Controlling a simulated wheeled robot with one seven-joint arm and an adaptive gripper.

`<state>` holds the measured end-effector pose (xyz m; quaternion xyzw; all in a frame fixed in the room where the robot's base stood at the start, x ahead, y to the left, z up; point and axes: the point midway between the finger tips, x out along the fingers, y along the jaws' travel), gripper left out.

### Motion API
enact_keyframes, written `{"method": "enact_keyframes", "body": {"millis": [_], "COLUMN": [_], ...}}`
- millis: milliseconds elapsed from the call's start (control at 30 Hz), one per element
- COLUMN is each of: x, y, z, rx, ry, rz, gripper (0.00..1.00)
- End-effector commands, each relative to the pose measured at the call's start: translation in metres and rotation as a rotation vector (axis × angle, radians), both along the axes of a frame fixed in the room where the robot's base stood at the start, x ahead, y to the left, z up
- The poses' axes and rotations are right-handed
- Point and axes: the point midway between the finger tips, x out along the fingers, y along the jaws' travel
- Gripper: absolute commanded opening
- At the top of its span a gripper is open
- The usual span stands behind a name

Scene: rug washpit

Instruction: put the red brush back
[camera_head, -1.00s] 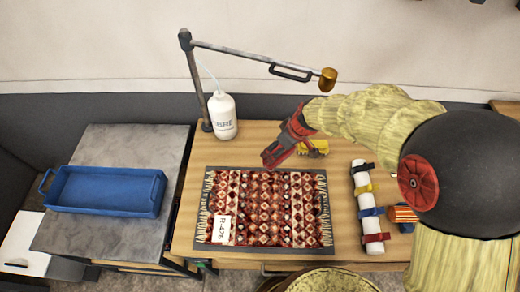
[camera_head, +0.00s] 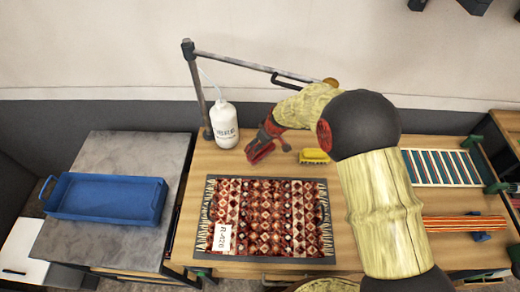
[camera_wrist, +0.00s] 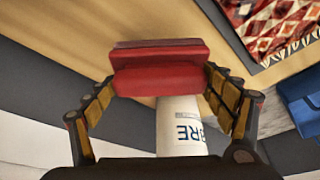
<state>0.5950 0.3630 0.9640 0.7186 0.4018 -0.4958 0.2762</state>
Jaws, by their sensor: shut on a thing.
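The red brush (camera_head: 259,152) is at the back of the wooden table, right of the white bottle (camera_head: 224,127) and behind the patterned rug. My gripper (camera_head: 265,142) is shut on it, with a finger on each side. In the wrist view the red brush (camera_wrist: 160,72) spans the space between the fingers of my gripper (camera_wrist: 160,82). The white bottle (camera_wrist: 180,125) shows just beyond it there. I cannot tell whether the brush touches the table.
A yellow brush (camera_head: 314,156) lies right of the red one. The patterned rug (camera_head: 268,218) fills the table's front middle. A jointed lamp-like arm (camera_head: 240,60) reaches overhead. A blue tray (camera_head: 107,197) stands on the grey surface (camera_head: 130,150) at left. A striped rack (camera_head: 440,167) is at right.

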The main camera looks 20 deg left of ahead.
Motion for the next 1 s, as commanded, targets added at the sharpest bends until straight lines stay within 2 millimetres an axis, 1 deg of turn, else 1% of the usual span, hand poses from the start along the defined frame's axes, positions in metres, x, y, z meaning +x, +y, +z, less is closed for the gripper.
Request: {"method": "enact_keyframes", "body": {"millis": [133, 233, 400, 433, 867, 900, 1000], "x": [0.004, 0.006, 0.005, 0.006, 0.006, 0.006, 0.006], "y": [0.004, 0.007, 0.006, 0.006, 0.006, 0.006, 0.006], "z": [-0.005, -0.012, -0.037, -0.039, -0.044, -0.043, -0.043], "rx": [0.0, 0.0, 0.0, 0.0, 0.0, 0.0, 0.0], "ry": [-0.001, 0.0, 0.002, 0.0, -0.002, 0.0, 0.0], "rz": [0.0, 0.0, -0.001, 0.0, 0.001, 0.001, 0.001], "gripper": [0.51, 0.51, 0.51, 0.51, 0.51, 0.85, 0.91]}}
